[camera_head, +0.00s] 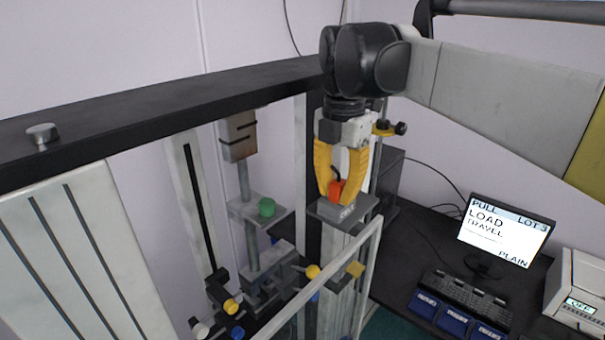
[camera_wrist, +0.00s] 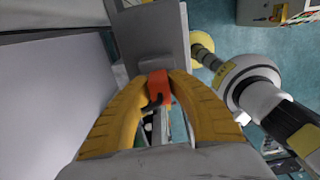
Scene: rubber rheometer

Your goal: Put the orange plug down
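The orange plug (camera_head: 335,190) is between the yellow fingertips of my gripper (camera_head: 338,188), just above a grey block with lettering (camera_head: 343,209). In the wrist view the orange plug (camera_wrist: 157,86) sits between the two yellow fingers of my gripper (camera_wrist: 160,84), which close in on its sides. A dark curved piece shows at the plug's near side. The plug's underside is hidden, so I cannot tell whether it touches the block.
A testing frame with a black crossbeam (camera_head: 150,110) stands at left. A pale rail (camera_head: 330,275) runs in front of the block. A monitor (camera_head: 506,232) and several blue boxes (camera_head: 455,318) are on the dark bench at right.

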